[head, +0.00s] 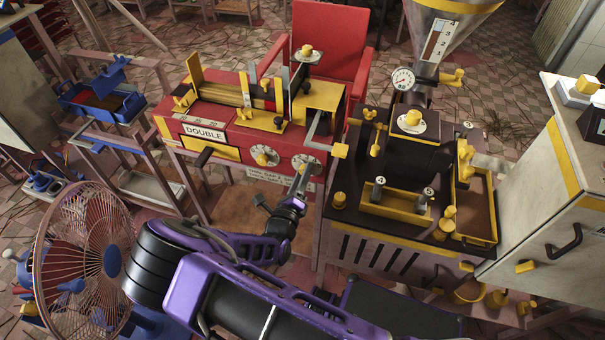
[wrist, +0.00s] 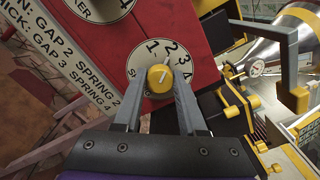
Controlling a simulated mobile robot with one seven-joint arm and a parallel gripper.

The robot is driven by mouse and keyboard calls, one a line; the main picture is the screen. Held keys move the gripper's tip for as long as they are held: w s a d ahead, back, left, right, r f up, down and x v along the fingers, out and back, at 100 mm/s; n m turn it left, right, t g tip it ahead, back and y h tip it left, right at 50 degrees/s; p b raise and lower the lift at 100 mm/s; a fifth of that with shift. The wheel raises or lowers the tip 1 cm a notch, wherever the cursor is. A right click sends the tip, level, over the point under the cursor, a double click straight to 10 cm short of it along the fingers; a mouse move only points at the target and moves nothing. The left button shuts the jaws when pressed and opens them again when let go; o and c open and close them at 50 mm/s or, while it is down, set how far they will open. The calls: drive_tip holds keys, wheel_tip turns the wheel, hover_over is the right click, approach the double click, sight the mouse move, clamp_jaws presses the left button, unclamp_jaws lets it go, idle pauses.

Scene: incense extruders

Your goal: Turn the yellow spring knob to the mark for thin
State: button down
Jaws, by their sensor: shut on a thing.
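The yellow spring knob (wrist: 160,77) sits on a white dial (wrist: 134,76) on the red machine's front. The dial shows 1, 2, 3 and a partly hidden 4. A pale pointer line on the knob runs up toward the 2; its exact alignment is hard to tell. My gripper (wrist: 160,90) has one finger on each side of the knob and is shut on it. In the head view my gripper (head: 301,183) reaches the right-hand dial (head: 308,162), whose knob is partly hidden. A label (wrist: 75,62) partly reads GAP 2 SPRING 2 and GAP 3 SPRING 4.
Another dial (head: 264,156) sits left of the spring dial. A dark machine with yellow parts (head: 392,222) stands close on the right. A grey lever with a yellow block (head: 340,150) hangs near my gripper. A fan (head: 84,258) stands at the lower left.

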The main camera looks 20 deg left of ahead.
drive_tip(key=shift+c, duration=2.3)
unclamp_jaws()
drive_tip(key=s+d, duration=0.2)
drive_tip(key=s, duration=1.5)
drive_tip(key=shift+s, duration=0.15)
